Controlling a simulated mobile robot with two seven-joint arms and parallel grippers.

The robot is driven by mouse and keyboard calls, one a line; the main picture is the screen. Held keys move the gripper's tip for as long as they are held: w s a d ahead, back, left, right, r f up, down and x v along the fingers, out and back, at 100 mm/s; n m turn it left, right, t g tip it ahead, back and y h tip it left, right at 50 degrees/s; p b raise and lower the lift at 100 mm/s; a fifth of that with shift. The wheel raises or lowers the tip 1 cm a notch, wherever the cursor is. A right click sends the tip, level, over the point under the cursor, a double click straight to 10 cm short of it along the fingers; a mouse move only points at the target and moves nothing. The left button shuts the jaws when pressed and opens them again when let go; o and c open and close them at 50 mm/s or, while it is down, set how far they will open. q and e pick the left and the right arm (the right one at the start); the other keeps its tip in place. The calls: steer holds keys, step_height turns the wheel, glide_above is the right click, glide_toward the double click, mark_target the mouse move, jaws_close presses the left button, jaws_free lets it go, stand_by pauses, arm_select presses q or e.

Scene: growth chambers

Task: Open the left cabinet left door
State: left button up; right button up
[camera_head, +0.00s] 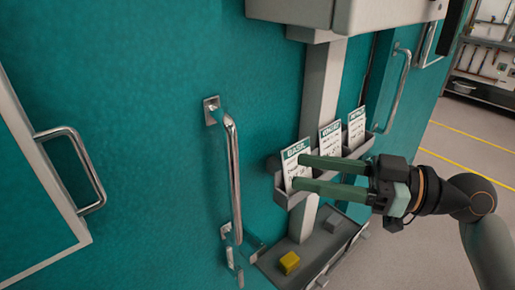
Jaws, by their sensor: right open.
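The teal cabinet front (140,60) fills the left and middle of the head view. A long vertical metal handle (234,170) stands on it near the middle. A smaller metal handle (85,165) sits on a pale-framed panel (30,235) at the far left. I cannot tell which door each handle belongs to. My right gripper (294,172) comes in from the right, its two green fingers apart and pointing left. It is right of the long handle, in front of the card holder, with nothing between its fingers. My left gripper is not in view.
A grey rack (280,197) holds cards on a post between the cabinets. Below it is a dark tray (330,243) with a yellow block (289,262). Another handle (394,90) is on the right cabinet. Open floor (440,240) lies at right.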

mark_target(232, 159)
steer(key=shift+s+r+p+x, duration=0.15)
steer(key=shift+p+x, duration=1.05)
steer(key=shift+x, duration=1.9)
steer(key=shift+s+r+p+x, duration=0.1)
steer(key=shift+p+x, duration=1.1)
steer(key=shift+x, duration=1.9)
steer(key=shift+a, duration=0.1)
steer(key=shift+c, duration=0.3)
jaws_close()
